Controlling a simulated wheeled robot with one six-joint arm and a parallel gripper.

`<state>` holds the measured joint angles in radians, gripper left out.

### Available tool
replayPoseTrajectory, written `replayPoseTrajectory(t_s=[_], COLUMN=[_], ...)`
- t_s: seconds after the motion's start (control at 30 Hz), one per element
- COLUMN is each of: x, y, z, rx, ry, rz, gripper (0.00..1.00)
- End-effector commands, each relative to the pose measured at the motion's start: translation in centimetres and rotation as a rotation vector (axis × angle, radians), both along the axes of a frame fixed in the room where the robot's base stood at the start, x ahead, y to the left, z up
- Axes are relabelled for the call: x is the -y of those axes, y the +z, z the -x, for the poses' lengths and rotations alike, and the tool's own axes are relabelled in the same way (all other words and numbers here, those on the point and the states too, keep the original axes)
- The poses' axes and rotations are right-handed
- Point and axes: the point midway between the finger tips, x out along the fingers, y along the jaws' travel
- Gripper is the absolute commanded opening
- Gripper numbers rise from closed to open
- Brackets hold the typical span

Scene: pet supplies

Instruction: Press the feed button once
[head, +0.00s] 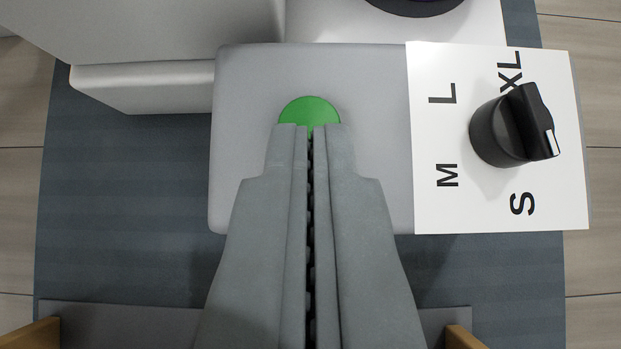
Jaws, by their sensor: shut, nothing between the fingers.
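The feed button (309,108) is a round green disc on a grey box (375,140) in the middle of the head view. My gripper (310,128) is shut and empty, its fingertips together over the near part of the button. The fingertips hide the button's lower half. I cannot tell whether they touch it or hover above it, or whether the button is pressed in.
Right of the button, a white panel (465,215) bears a black knob (497,133) and the letters S, M, L and XL. Behind stands a large light-grey body (170,30). A dark blue mat (110,210) lies underneath. A dark round item (417,6) shows at the top edge.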

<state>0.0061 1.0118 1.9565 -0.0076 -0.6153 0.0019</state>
Motion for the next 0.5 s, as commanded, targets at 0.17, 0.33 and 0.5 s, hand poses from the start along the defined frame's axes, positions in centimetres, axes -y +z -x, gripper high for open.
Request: replayPoseTrajectory(t_s=[0.17,0.33,0.5], x=[0.0,0.0,0.0], y=[2.5,4.1,4.8], z=[2.2,3.7,4.5], rx=[0.004,0.003,0.004], ry=[0.000,0.000,0.000], rz=[0.000,0.000,0.000], gripper=[0.00,0.00,0.00])
